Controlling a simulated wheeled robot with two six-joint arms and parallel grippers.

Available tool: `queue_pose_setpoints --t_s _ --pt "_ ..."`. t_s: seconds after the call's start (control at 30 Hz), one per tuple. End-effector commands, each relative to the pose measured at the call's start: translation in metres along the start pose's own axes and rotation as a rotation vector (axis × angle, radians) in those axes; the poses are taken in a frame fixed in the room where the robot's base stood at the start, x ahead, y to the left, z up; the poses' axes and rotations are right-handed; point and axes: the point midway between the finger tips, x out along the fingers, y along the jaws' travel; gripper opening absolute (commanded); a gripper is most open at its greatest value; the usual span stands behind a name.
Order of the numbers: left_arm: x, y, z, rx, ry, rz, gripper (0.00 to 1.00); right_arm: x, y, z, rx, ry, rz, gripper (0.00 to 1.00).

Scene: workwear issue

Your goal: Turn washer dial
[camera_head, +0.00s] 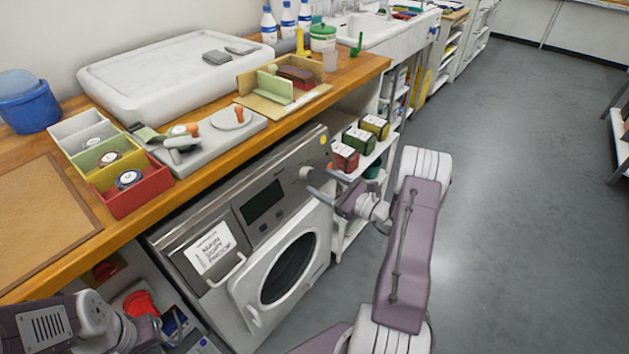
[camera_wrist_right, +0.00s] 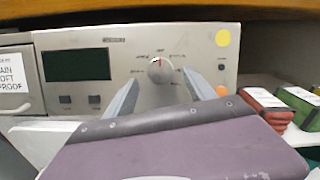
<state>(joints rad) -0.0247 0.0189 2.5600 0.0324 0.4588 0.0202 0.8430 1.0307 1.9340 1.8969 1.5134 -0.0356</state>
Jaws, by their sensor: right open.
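The washer (camera_head: 215,285) stands under the wooden counter, its round door closed. Its dial (camera_wrist_right: 160,70) is a silver knob with a red mark at the top, on the control panel (camera_wrist_right: 130,50) among printed markings. In the head view the dial (camera_head: 305,172) shows at the panel's right part, partly hidden by my gripper. My right gripper (camera_wrist_right: 162,92) is open, its two fingers on either side of and below the dial in the wrist view, apparently not gripping it. It also shows in the head view (camera_head: 318,183). My left gripper (camera_head: 160,328) is low at the left, its fingers unclear.
The counter edge (camera_head: 255,146) overhangs the panel. A shelf with red, green and yellow boxes (camera_head: 359,140) stands right of the washer. Sorting bins (camera_head: 135,190) and a white tray (camera_head: 165,85) sit on the counter. The grey floor (camera_head: 520,180) at right is clear.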

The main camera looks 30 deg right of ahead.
Motion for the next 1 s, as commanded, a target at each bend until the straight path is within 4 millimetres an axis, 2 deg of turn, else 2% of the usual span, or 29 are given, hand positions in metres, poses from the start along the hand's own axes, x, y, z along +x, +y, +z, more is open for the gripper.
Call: queue_pose_setpoints --t_s 0.1,0.2,0.47,0.5,0.57,0.7,0.73,1.0 --pt "0.004 0.0 0.001 0.0 0.0 0.0 0.0 0.02 0.001 -0.001 -0.002 -0.001 0.003 0.64" --pt "0.005 0.0 0.001 0.0 0.0 0.0 0.0 0.029 0.0 0.0 -0.001 -0.001 0.001 0.64" --pt "0.005 0.0 0.001 0.0 0.0 0.0 0.0 0.033 0.0 0.0 0.0 0.0 -0.001 0.64" --pt "0.005 0.0 0.001 0.0 0.0 0.0 0.0 0.033 0.0 0.0 0.0 0.0 -0.001 0.61" --pt "0.005 0.0 0.001 0.0 0.0 0.0 0.0 0.033 0.0 0.0 0.0 0.0 -0.001 0.44" --pt "0.005 0.0 0.001 0.0 0.0 0.0 0.0 0.033 0.0 0.0 0.0 0.0 -0.001 0.05" --pt "0.005 0.0 0.001 0.0 0.0 0.0 0.0 0.033 0.0 0.0 0.0 0.0 -0.001 0.01" --pt "0.0 0.0 0.0 0.0 0.0 0.0 0.0 0.033 0.0 0.002 0.036 0.002 -0.013 0.01"
